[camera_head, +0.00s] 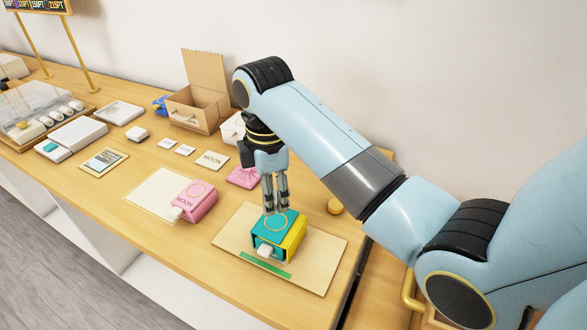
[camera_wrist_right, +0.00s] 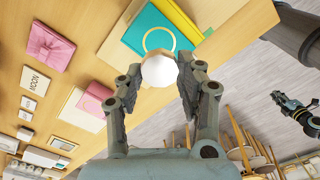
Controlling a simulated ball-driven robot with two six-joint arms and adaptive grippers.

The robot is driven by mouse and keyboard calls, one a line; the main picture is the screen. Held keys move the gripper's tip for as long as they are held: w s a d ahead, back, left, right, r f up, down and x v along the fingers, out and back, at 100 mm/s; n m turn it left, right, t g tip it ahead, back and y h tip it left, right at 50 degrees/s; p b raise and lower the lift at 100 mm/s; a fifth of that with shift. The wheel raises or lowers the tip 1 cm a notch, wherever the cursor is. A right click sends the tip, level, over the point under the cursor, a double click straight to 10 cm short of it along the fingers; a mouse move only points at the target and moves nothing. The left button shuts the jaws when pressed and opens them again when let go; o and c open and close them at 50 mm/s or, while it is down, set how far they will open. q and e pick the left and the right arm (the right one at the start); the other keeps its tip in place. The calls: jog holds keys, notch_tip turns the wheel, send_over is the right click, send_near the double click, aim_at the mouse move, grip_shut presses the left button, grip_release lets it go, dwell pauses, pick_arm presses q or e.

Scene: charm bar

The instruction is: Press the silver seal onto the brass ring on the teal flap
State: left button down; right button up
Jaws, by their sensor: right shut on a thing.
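My right gripper (camera_head: 275,210) points down over the back part of the teal flap (camera_head: 292,218), the top of a teal and yellow box (camera_head: 293,243). The brass ring (camera_head: 277,223) is a thin circle on the flap, just in front of the fingertips. In the right wrist view the fingers are shut on a pale, rounded piece, the silver seal (camera_wrist_right: 159,69), which covers part of the ring (camera_wrist_right: 147,40). I cannot tell whether the seal touches the flap. My left gripper (camera_wrist_right: 280,99) shows small at the right edge of that view; its opening is unclear.
The box stands on a tan board (camera_head: 318,268) with a green strip (camera_head: 265,265). A pink box (camera_head: 199,203) on a cream mat (camera_head: 150,194) and a pink bow parcel (camera_head: 240,178) lie to the left. An open carton (camera_head: 193,117) stands behind.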

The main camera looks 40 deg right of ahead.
aim_at(274, 222)
jog(key=shift+f, duration=0.5)
pick_arm(q)
jog(key=shift+s+d+f+b, duration=0.1)
jog(key=shift+d+f+b, duration=0.1)
jog(key=shift+f+b, duration=0.3)
jog(key=shift+d+f+b, duration=0.15)
jog(key=shift+f+b, duration=0.3)
pick_arm(e)
jog(key=shift+f, duration=2.1)
pick_arm(q)
jog(key=shift+r, duration=0.15)
pick_arm(e)
jog(key=shift+r, duration=0.1)
pick_arm(q)
jog(key=shift+r+p, duration=0.45)
jog(key=shift+p, duration=0.15)
jog(key=shift+r, duration=0.15)
pick_arm(e)
jog(key=shift+p, duration=0.3)
pick_arm(q)
jog(key=shift+r, duration=0.15)
pick_arm(e)
jog(key=shift+f, duration=0.5)
